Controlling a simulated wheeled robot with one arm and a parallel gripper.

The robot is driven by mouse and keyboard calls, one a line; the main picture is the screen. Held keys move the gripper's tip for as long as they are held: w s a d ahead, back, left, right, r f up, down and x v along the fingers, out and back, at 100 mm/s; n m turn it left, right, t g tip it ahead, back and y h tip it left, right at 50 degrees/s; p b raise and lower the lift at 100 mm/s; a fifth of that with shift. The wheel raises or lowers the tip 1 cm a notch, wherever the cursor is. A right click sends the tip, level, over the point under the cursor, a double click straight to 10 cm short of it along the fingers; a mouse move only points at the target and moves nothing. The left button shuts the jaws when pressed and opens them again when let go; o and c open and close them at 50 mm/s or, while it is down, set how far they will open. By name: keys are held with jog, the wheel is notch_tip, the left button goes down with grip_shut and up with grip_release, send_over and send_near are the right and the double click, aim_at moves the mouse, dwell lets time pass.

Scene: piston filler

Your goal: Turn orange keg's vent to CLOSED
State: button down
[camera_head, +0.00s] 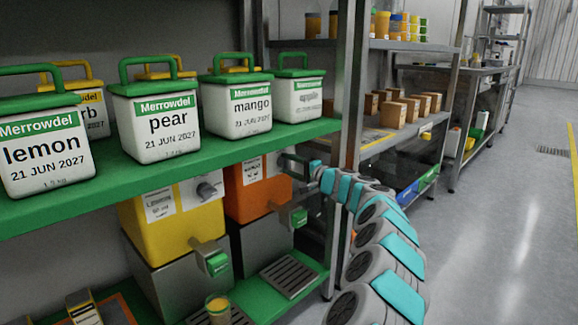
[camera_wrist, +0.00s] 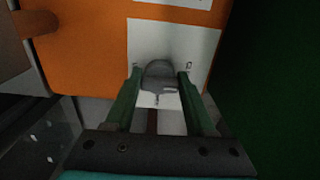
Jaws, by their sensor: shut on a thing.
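The orange keg (camera_head: 245,203) stands on a grey stand on the lower shelf, right of the yellow keg. My gripper (camera_head: 284,163) reaches in from the right to the upper front of the orange keg. In the wrist view, the orange keg (camera_wrist: 85,50) fills the top, with a white label plate on its face. The grey vent knob (camera_wrist: 159,76) sits on this plate between the green fingers of my gripper (camera_wrist: 158,86), which are shut on it. The plate's markings are partly hidden and too small to read. In the head view my gripper hides the knob.
The green shelf (camera_head: 190,160) with several white tubs runs above the kegs. The yellow keg (camera_head: 160,225) has its own vent knob and a green tap. The orange keg's tap (camera_head: 297,217) is below my gripper. A shelf post (camera_head: 350,90) stands close to my arm.

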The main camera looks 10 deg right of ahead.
jog(key=shift+c, duration=1.2)
grip_release()
jog(key=v, duration=0.7)
jog(key=shift+s+p, duration=0.35)
jog(key=shift+d, duration=0.2)
